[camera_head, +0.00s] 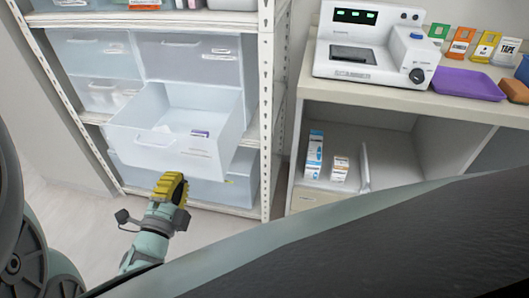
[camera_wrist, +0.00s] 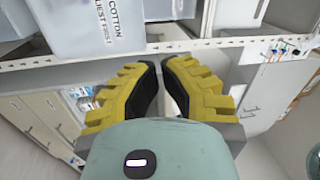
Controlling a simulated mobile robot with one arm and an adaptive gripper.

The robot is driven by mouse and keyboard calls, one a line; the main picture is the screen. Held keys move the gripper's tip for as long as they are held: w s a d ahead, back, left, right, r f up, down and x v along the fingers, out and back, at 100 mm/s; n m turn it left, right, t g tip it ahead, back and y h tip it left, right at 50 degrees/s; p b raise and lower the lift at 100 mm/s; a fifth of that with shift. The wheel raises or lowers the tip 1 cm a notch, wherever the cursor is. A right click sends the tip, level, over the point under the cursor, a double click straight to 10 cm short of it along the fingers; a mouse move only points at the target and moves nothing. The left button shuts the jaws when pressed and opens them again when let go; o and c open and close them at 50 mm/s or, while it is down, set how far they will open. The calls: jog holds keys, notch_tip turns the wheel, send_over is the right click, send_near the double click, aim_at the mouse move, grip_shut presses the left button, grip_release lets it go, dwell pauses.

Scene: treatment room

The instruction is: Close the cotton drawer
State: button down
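The pulled-out translucent drawer (camera_head: 165,150) juts from the shelf unit in the head view, with a small purple-and-white box (camera_head: 200,133) inside. In the wrist view, a pale drawer front (camera_wrist: 75,25) with a label reading "COTTON" shows at the upper left. I take these to be the same drawer. My gripper (camera_head: 170,187), with yellow ribbed fingers, is low in front of the open drawer, just below its front face. In the wrist view my gripper's fingertips (camera_wrist: 161,64) nearly meet and hold nothing. Whether they touch the drawer cannot be told.
Closed translucent drawers (camera_head: 100,55) fill the shelf around the open one. A perforated white post (camera_head: 266,110) stands at its right. Further right, a counter (camera_head: 390,96) bears a white device (camera_head: 365,45) and a purple tray (camera_head: 468,84). Bare floor lies left of my gripper.

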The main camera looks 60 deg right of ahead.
jog(key=m+g+y+b, duration=0.1)
jog(key=m+b, duration=0.1)
jog(key=b, duration=0.2)
send_near(213, 164)
jog(key=r+v, duration=0.1)
jog(key=v, duration=0.5)
jog(key=x, duration=1.4)
jog(key=shift+d+f+b, duration=0.1)
jog(key=shift+f+b, duration=0.2)
jog(key=shift+b, duration=0.1)
jog(key=shift+w, duration=0.1)
